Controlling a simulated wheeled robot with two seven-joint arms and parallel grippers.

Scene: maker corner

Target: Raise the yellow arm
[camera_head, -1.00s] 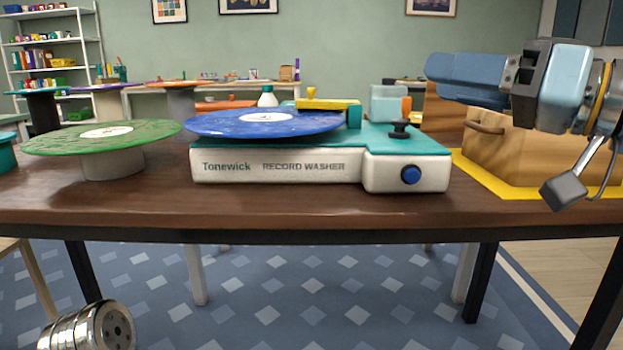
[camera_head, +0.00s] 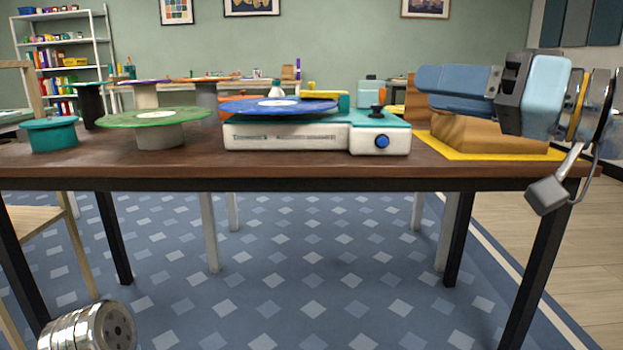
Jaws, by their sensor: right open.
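The record washer (camera_head: 300,137) is a white box with a teal top on the wooden table, with a blue record (camera_head: 285,106) lying on it. The yellow arm (camera_head: 322,95) lies low and about level at the record's back right edge, with a small yellow knob (camera_head: 311,86) on top. A blue button (camera_head: 382,142) is on the washer's front. My right gripper (camera_head: 424,88), with blue fingers, is open and apart from the washer, at the right and pointing left.
A green record (camera_head: 150,117) on a grey stand and a teal stand (camera_head: 48,135) are left of the washer. A wooden box (camera_head: 480,134) on a yellow mat (camera_head: 440,149) is at the right, partly behind my right gripper. The table's front edge is clear.

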